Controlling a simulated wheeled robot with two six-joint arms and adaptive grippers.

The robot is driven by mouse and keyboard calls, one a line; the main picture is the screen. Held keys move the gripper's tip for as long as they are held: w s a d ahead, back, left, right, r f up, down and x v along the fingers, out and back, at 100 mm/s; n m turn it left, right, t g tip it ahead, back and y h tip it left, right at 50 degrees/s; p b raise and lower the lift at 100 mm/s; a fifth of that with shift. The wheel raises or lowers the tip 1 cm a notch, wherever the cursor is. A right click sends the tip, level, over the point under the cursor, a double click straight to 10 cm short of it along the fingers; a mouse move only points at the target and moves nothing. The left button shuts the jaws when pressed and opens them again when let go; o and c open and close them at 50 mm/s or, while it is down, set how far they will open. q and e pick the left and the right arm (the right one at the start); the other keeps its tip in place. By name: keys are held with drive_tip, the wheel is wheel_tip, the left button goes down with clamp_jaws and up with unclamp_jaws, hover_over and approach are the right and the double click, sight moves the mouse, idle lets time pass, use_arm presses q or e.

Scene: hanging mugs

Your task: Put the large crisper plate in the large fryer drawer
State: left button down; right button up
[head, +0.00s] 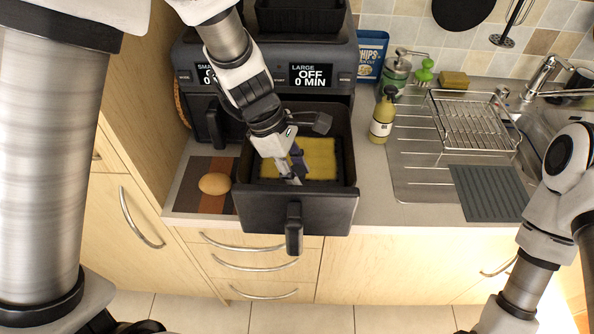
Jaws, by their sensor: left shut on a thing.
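The large fryer drawer (340,205) is pulled out towards me and open at the top, its handle (294,230) facing front. Inside it lies a flat yellow panel (321,150) with dark edges, which looks like the large crisper plate. It sits low, within the drawer walls; I cannot tell if it lies fully flat on the bottom. My left gripper (296,174) reaches down from above into the drawer and is shut on the plate. The fingers hide the exact grip. My right gripper is out of view; only my right arm shows at the right.
The fryer (330,55) stands behind, its small drawer (209,120) closed. A soap bottle (382,118) and dish rack (472,120) stand right. Counter is clear just right of the drawer.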

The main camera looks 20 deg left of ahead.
use_arm(q)
drive_tip(key=c, duration=0.7)
unclamp_jaws()
drive_tip(key=v, duration=1.2)
